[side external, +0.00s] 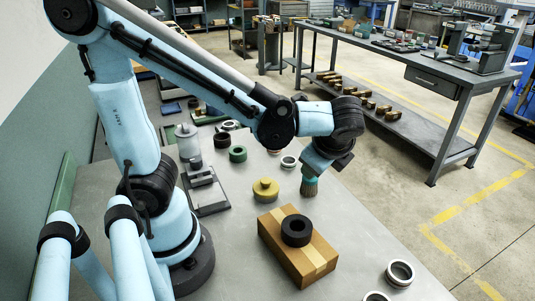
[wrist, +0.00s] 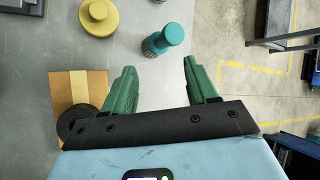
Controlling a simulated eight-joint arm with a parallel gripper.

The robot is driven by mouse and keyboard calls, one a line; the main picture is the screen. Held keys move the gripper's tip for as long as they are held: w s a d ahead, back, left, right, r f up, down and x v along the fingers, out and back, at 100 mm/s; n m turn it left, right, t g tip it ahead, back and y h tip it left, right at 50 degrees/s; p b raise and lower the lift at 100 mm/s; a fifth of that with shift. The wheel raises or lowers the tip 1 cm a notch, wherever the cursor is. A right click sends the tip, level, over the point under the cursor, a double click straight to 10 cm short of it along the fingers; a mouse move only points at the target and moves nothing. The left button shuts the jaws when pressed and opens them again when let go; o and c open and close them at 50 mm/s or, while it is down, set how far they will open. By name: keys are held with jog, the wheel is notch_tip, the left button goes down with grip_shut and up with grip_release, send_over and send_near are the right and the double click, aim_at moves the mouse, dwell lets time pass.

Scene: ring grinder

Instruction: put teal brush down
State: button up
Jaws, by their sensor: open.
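A yellow knobbed piece (side external: 265,190) stands left of the brush. A cardboard box (side external: 298,262) with a black ring (side external: 296,231) on top is nearer the camera. Metal rings (side external: 400,273) lie at the front right. A grey fixture (side external: 203,190) stands beside my base.

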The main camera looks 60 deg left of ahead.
jog(key=s+n+t+h, duration=0.1)
jog(key=n+h, duration=0.1)
jog(key=n, duration=0.2)
jog(key=s+r+n+t+h, duration=0.1)
jog(key=n+h, duration=0.1)
jog(key=n, duration=0.3)
jog(key=n+t+h, duration=0.2)
jog(key=n, duration=0.2)
jog(key=shift+s+d+r+n+h, duration=0.2)
jog(key=shift+s+n+h, duration=0.2)
